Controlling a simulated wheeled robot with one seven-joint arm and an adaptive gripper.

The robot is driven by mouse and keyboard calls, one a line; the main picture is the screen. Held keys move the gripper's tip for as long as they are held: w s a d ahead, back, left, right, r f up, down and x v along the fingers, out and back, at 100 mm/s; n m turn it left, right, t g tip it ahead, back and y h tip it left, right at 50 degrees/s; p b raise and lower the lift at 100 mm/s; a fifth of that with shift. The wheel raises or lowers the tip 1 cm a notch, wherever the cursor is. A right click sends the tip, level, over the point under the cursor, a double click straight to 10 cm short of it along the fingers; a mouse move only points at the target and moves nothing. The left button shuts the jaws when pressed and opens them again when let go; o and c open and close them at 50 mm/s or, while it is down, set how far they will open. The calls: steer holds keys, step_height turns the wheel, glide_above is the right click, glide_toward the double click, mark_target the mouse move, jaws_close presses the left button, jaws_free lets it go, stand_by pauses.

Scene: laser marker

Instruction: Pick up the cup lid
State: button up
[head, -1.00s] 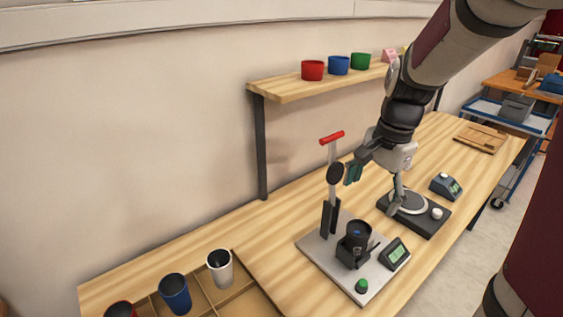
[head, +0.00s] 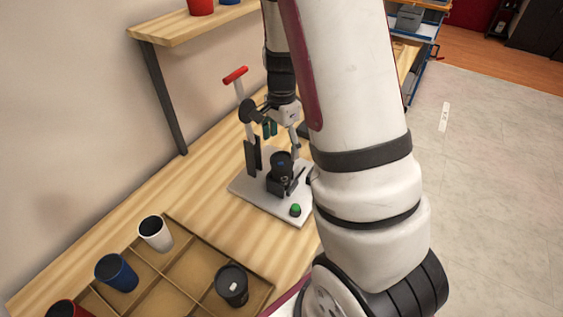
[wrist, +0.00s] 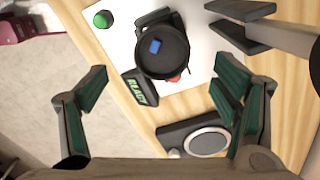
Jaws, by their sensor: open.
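The cup lid looks like the black round top (wrist: 162,52) with a small blue patch, seen from above in the wrist view. It sits on a dark cup in the holder of the laser marker; in the head view this black top (head: 281,160) shows small and I cannot separate lid from cup clearly. The marker's pale base plate (head: 250,187) stands on the wooden table. My gripper (wrist: 160,84) is open and empty, its green-padded fingers spread wide, left and right of the lid in the wrist view. In the head view my gripper (head: 270,129) hangs above the marker, apart from the lid.
The marker's post with red handle (head: 236,75) stands close to my gripper. A green button (head: 295,210) and a "READY" display (wrist: 138,90) are near the lid. A divided tray (head: 177,271) holds white (head: 155,233), blue (head: 116,273), red and black (head: 231,285) cups.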

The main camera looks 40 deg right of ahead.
mark_target(282, 162)
steer(key=shift+w+d+f, duration=0.1)
steer(key=shift+f, duration=2.55)
steer(key=shift+c, duration=0.6)
steer(key=c, duration=1)
